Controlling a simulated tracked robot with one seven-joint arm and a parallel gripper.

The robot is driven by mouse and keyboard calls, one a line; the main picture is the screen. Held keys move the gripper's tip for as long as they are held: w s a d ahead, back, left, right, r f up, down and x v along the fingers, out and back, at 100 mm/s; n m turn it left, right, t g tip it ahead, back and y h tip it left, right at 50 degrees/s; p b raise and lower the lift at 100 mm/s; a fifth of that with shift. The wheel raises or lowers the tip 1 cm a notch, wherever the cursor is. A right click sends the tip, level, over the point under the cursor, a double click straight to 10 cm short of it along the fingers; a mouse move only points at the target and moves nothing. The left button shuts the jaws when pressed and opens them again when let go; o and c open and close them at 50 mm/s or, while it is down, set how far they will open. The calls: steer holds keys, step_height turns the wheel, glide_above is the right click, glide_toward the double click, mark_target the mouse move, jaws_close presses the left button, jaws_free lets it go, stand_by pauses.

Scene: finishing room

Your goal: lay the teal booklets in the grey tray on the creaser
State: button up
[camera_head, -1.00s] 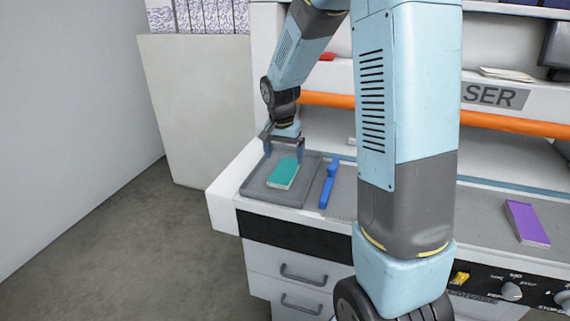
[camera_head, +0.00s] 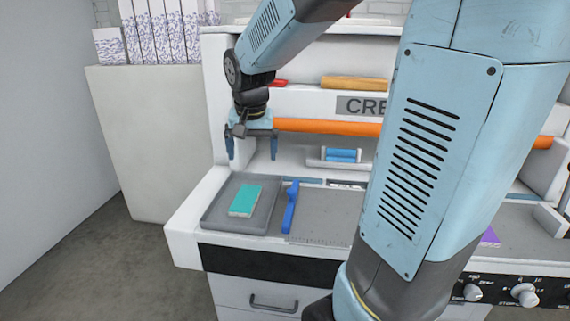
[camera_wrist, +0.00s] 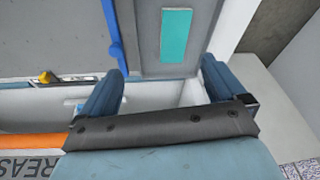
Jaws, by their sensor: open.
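A teal booklet (camera_head: 245,200) lies flat in the grey tray (camera_head: 218,215) at the left end of the creaser (camera_head: 185,220). My gripper (camera_head: 252,150) hangs above and behind the tray, apart from the booklet. Its jaws are open with nothing between them. In the wrist view the teal booklet (camera_wrist: 175,36) lies beyond my open fingers (camera_wrist: 158,88), on the grey tray (camera_wrist: 150,62). No other teal booklet shows.
A blue-handled tool (camera_head: 290,207) lies just right of the tray. A purple booklet (camera_head: 490,237) is partly hidden behind my arm. An orange bar (camera_head: 325,127) and a holder with blue rolls (camera_head: 341,156) are behind. A pale cabinet (camera_head: 150,140) stands left.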

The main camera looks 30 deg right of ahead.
steer(key=s+r+n+t, duration=0.1)
steer(key=s+r+n, duration=0.1)
steer(key=s, duration=0.7)
steer(key=s+r+n+t, duration=0.1)
steer(key=s+r+n, duration=0.1)
steer(key=s, duration=0.7)
steer(key=shift+d+r+n+t+y, duration=0.2)
steer(key=shift+d+n+t+y, duration=0.05)
steer(key=shift+n+t+y, duration=0.15)
